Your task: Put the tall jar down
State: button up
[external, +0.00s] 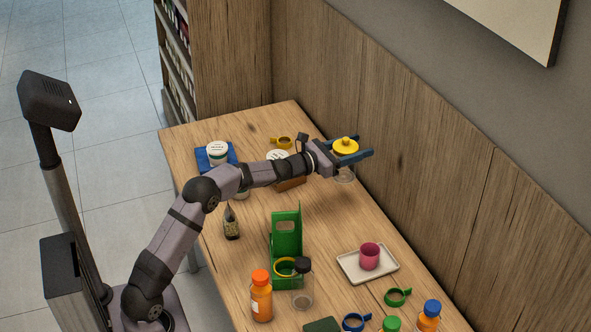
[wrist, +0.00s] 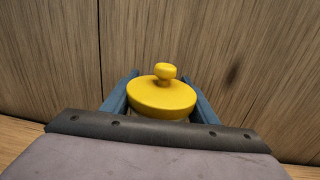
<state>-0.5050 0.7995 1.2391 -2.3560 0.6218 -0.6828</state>
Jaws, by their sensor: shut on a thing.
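The tall jar (external: 345,174) is clear, with a yellow knobbed lid (external: 346,146). It is at the far right part of the table, near the wooden wall panel. My gripper (external: 356,157) is shut on the jar, with one blue finger on each side just below the lid. In the wrist view the lid (wrist: 162,97) sits between the two blue fingers (wrist: 162,104), and the jar's body is mostly hidden beneath it. The jar looks upright. I cannot tell whether its base touches the table.
The wooden panel (external: 400,130) rises close beyond the jar. A white tray (external: 350,265) with a pink cup (external: 370,256), a green stand (external: 287,235) and several bottles are nearer the front. A blue mat (external: 203,160) lies at the back left. Bare table lies between jar and tray.

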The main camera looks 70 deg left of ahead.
notch_tip(320, 180, down, 10)
jog(key=shift+r, duration=0.25)
dwell(0.5)
jog(key=shift+f, duration=0.15)
jog(key=o, duration=1.6)
jog(key=shift+o, duration=0.2)
jog(key=s+b, duration=0.1)
jog(key=s, duration=0.6)
jog(key=shift+s+d, duration=0.25)
jog(key=shift+d, duration=0.05)
